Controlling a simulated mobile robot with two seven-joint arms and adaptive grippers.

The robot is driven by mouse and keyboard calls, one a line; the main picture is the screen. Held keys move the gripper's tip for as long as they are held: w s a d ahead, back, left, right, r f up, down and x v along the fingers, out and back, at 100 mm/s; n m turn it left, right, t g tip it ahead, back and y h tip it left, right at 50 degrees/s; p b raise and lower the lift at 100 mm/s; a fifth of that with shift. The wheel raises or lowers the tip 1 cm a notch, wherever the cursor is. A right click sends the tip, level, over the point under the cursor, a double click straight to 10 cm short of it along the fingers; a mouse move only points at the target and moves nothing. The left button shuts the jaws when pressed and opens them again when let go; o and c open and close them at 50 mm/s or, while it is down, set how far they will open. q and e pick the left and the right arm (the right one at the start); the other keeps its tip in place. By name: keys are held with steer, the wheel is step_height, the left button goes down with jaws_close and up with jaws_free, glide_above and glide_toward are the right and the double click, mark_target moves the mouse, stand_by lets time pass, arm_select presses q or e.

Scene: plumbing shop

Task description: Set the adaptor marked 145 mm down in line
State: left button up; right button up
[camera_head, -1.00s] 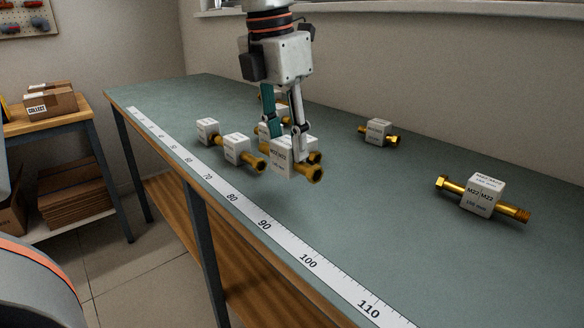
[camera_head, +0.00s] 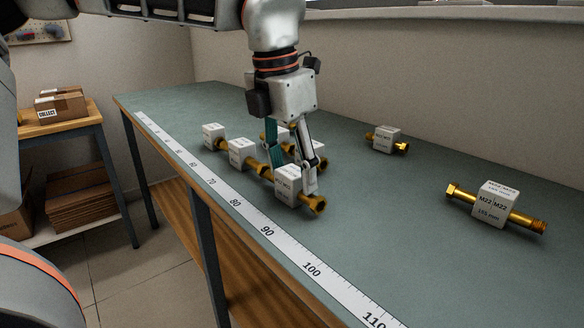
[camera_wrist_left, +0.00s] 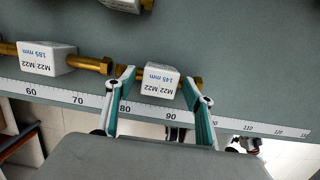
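The adaptor marked 145 mm (camera_head: 287,187), a white block on a brass fitting, rests on the bench beside the measuring strip, near the 80 to 90 marks. Its label shows upside down in the left wrist view (camera_wrist_left: 160,80). My left gripper (camera_head: 294,180) is around it, one finger toward each end of the block. In the wrist view brass shows between the fingers and the block, so the fingers look open and apart from it. Two more block adaptors (camera_head: 242,152) (camera_head: 213,135) lie in a row with it, further up the strip.
The measuring strip (camera_head: 268,233) runs along the bench's front edge. Another adaptor (camera_head: 276,134) lies behind the gripper, partly hidden. One adaptor (camera_head: 387,139) lies near the wall and one marked 155 mm (camera_head: 492,206) at right. The bench (camera_head: 400,240) between them is clear.

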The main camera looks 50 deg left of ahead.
mark_target(286, 174)
arm_select(q)
steer(key=shift+r, duration=0.3)
steer(key=r, duration=0.2)
steer(key=s+r+p, duration=0.1)
steer(key=r, duration=0.2)
steer(key=r+p, duration=0.1)
steer(key=r, duration=0.2)
steer(key=shift+s+r, duration=0.1)
steer(key=shift+s, duration=0.1)
steer(key=r, duration=0.1)
steer(key=r+p, duration=0.1)
steer(key=r, duration=0.1)
steer(key=shift+s+r, duration=0.2)
steer(key=shift+s, duration=0.1)
arm_select(e)
steer(key=d, duration=0.1)
steer(key=d+n, duration=0.2)
steer(key=shift+d+f+g+h, duration=0.1)
steer(key=shift+f+g+h, duration=0.2)
steer(key=shift+f+h, duration=0.1)
